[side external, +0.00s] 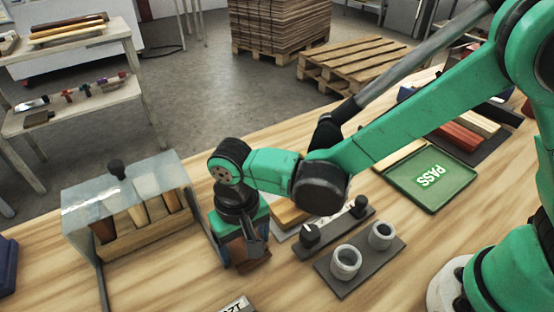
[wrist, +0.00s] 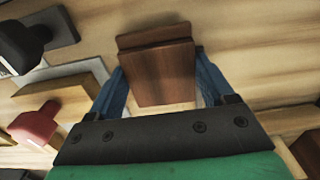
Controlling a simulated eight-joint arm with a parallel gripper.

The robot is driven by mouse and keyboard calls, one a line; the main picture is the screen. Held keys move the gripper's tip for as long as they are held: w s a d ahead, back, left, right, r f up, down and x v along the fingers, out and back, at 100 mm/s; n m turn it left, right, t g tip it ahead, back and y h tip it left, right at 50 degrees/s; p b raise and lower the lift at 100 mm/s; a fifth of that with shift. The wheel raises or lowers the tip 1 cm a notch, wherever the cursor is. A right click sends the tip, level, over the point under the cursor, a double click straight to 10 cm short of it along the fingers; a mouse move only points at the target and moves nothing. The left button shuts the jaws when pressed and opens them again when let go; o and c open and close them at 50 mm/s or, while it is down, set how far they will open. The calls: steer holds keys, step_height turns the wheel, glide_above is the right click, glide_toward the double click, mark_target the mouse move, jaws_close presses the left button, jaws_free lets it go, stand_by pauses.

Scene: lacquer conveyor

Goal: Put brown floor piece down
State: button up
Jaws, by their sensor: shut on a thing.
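The brown floor piece (wrist: 158,72) shows as a dark brown wooden block between the two blue fingers of my gripper (wrist: 160,88) in the wrist view. A stepped edge shows along its far side. In the side external view, my gripper (side external: 246,250) points down low over the wooden table, and the brown piece (side external: 249,264) is partly hidden by the fingers. My gripper is shut on the piece. The piece is at or just above the table; I cannot tell whether it touches.
A clear-lidded case (side external: 130,200) with wooden samples stands close left. Right of my gripper are a dark plate with black knobs (side external: 310,236) and a grey plate with two rings (side external: 360,268). A green PASS tray (side external: 455,190) lies farther right. Bare table (side external: 190,285) shows in front.

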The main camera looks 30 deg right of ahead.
steer(key=shift+f, duration=0.2)
steer(key=o, duration=1.3)
steer(key=shift+f, duration=0.1)
step_height(320, 180, up, 12)
steer(key=s+d+r+t, duration=0.1)
steer(key=d+t, duration=0.6)
steer(key=d, duration=1.5)
steer(key=shift+s+r, duration=0.25)
steer(key=shift+s, duration=0.1)
